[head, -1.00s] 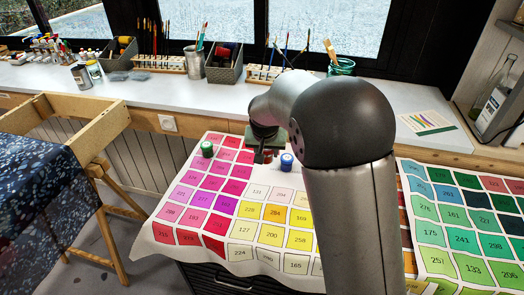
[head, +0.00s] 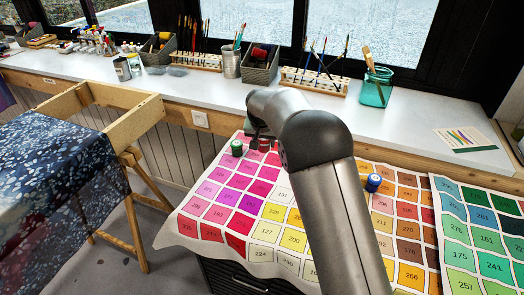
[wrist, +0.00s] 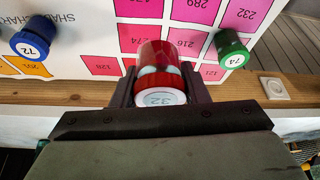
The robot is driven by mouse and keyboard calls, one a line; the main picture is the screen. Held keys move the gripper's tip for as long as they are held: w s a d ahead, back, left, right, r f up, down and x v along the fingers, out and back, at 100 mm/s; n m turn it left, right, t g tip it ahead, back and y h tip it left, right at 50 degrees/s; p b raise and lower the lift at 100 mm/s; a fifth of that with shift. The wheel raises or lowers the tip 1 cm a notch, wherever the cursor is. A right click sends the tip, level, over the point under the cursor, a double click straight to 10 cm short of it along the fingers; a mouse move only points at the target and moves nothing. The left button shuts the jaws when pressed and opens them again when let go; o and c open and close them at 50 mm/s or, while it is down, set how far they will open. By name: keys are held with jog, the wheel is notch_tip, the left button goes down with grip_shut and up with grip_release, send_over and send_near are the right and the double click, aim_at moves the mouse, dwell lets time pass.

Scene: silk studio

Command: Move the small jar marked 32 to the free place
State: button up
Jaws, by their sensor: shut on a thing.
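The small jar marked 32 (wrist: 160,97) has a red cap with a white label and a clear red body. In the wrist view it sits between the two fingers of my gripper (wrist: 158,88), which is shut on it. In the head view my gripper (head: 262,142) is over the back of the pink part of the colour chart (head: 262,205), and the arm hides much of the jar. Whether the jar touches the chart I cannot tell. Which spot is the free place I cannot tell.
A green-capped jar marked 74 (wrist: 232,50) stands close beside my gripper, also in the head view (head: 236,148). A blue-capped jar marked 72 (wrist: 30,43) is on the other side. Another view shows a blue-capped jar (head: 373,183) right of my arm. Brush holders (head: 314,80) line the sill.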

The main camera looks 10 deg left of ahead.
send_over(263, 157)
jog(key=s, duration=0.2)
notch_tip(263, 157, down, 5)
jog(key=shift+w+f+p, duration=0.15)
jog(key=shift+p, duration=0.15)
jog(key=shift+w+a+f, duration=0.15)
jog(key=shift+f, duration=1.6)
jog(key=shift+f, duration=0.1)
jog(key=shift+f, duration=0.15)
jog(key=o, duration=1)
